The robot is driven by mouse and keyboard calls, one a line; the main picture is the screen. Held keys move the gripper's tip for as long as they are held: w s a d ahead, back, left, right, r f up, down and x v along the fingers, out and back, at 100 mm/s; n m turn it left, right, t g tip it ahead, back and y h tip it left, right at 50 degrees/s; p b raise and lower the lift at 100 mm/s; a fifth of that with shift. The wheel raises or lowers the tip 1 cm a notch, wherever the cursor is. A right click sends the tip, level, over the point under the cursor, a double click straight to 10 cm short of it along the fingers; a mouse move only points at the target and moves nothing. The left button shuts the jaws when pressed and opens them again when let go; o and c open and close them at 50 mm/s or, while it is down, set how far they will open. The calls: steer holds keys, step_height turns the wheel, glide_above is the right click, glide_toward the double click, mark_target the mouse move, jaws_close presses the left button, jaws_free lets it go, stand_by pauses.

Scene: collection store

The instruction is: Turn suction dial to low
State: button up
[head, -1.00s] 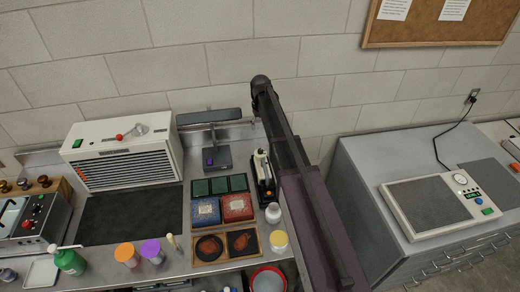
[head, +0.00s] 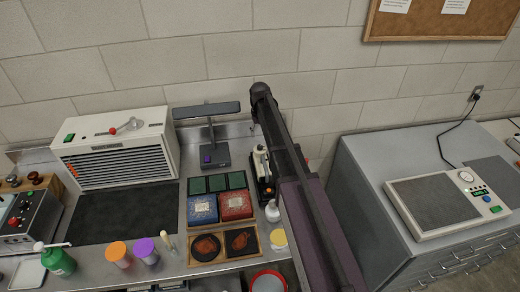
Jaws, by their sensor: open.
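A flat white device (head: 425,224) with a dark grey plate (head: 433,202) lies on the grey cabinet at the right. Its control panel has a white round dial or gauge (head: 466,176), a small green-lit display (head: 479,192), a blue knob or button (head: 487,198) and a green one (head: 495,209). The markings are too small to read, so I cannot tell which is the suction dial or its setting. My dark arm rises between the bench and the cabinet, left of this device and apart from it. My gripper is not in view.
A grey cabinet (head: 376,190) carries the device; a black cord (head: 447,143) runs from it to a wall socket. The left bench holds a white slatted unit (head: 118,147), blue and red boxes (head: 203,209), capped jars and a green bottle (head: 59,261). The cabinet's left top is clear.

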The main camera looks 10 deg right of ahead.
mark_target(260, 146)
steer(key=shift+f+b, duration=3.35)
steer(key=shift+f, duration=0.25)
